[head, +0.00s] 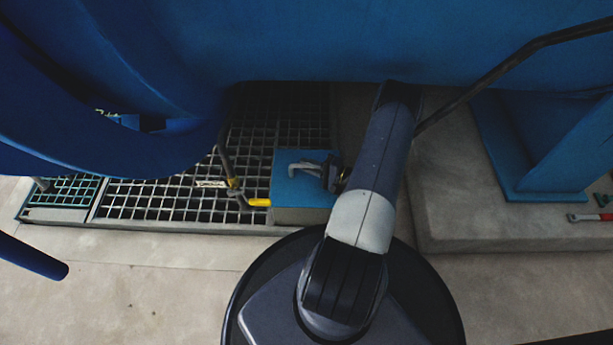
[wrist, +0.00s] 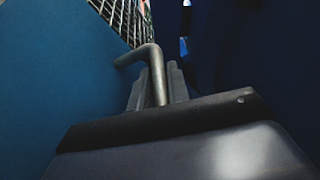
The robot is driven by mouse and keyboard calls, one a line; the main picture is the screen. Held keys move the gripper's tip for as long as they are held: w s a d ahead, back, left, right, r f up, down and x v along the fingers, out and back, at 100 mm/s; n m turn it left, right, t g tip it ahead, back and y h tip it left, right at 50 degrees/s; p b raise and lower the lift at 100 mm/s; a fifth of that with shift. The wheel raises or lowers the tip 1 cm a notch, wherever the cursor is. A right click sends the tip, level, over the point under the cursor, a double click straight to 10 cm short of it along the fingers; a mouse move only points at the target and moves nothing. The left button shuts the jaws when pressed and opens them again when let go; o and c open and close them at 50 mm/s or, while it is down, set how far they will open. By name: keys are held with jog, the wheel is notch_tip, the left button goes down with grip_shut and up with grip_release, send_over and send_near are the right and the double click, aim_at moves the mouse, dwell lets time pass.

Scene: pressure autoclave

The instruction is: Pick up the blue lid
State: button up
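The blue lid (head: 293,187) is a flat blue square with a grey bent-bar handle (head: 303,167). It lies on top of a low grey box beside the floor grating. In the wrist view the blue surface on the left (wrist: 45,95) appears to be the lid, and the handle (wrist: 152,60) rises close in front of the camera. My gripper (head: 330,172) is at the right part of the lid, at the handle. In the wrist view its two fingers (wrist: 160,88) are close together with the handle bar between them. The exact contact is partly hidden.
A yellow-handled valve (head: 257,202) stands just left of the box. A large blue vessel (head: 300,40) overhangs from above. A concrete plinth with a blue support foot (head: 540,170) is at the right. Metal grating (head: 160,200) lies left; bare floor is in front.

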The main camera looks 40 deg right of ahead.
grip_shut()
dwell(0.9)
